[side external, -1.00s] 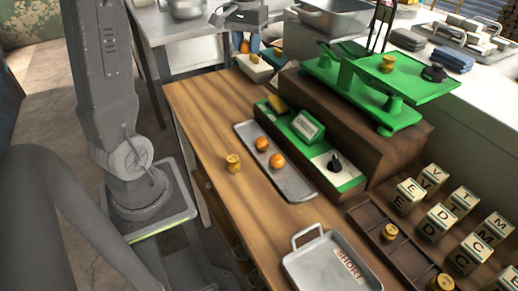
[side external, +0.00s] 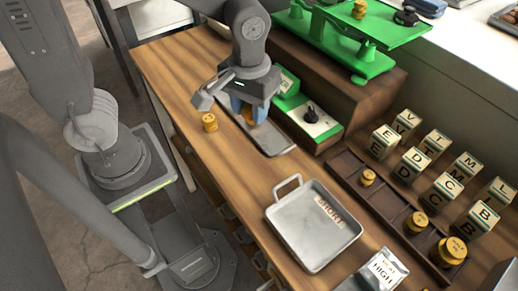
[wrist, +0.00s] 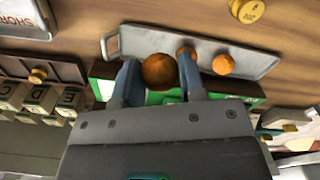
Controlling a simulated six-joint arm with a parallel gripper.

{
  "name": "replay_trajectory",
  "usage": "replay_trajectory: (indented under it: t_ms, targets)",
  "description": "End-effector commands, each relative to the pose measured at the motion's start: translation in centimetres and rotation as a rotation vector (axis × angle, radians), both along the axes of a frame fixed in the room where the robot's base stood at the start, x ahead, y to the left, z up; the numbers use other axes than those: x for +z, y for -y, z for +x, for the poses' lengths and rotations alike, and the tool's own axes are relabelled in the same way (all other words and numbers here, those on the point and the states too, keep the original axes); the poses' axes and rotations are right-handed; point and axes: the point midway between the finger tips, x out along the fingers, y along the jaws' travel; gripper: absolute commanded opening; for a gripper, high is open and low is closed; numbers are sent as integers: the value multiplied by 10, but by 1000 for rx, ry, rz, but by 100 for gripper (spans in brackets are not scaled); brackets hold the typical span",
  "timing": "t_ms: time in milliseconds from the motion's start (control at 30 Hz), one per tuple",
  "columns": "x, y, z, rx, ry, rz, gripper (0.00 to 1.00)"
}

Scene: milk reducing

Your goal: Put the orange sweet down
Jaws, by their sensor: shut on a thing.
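My gripper (side external: 249,108) is shut on a round orange sweet (wrist: 158,71), held between its blue fingertips. In the side view the gripper is over the narrow grey tray (side external: 272,140), and its body hides most of that tray. In the wrist view the held sweet appears in front of the tray (wrist: 205,50). Two more orange sweets lie in the tray, one (wrist: 223,64) in the open and one (wrist: 186,52) partly behind a finger. I cannot tell whether the held sweet touches the tray.
A gold weight (side external: 210,122) stands on the wood left of the tray. The green scale (side external: 340,40) and its wooden base stand behind. A larger metal tray marked SHORT (side external: 300,240), a weight rack (side external: 385,205) and letter blocks (side external: 430,165) are to the right.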

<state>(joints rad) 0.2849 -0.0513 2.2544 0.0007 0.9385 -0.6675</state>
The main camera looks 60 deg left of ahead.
Motion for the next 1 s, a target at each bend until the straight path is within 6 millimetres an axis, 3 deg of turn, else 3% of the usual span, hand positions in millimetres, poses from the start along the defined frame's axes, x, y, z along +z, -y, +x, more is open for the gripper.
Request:
replay_trajectory:
  t_ms: [200,400,533,767,1000]
  targets:
    - [-29,48,-7,-7,-3,2,15]
    - [-43,71,-9,-1,0,1,15]
    - [-51,74,-10,1,-2,1,15]
    - [-81,73,-10,1,-3,1,15]
    - [-84,73,-9,1,1,-1,15]
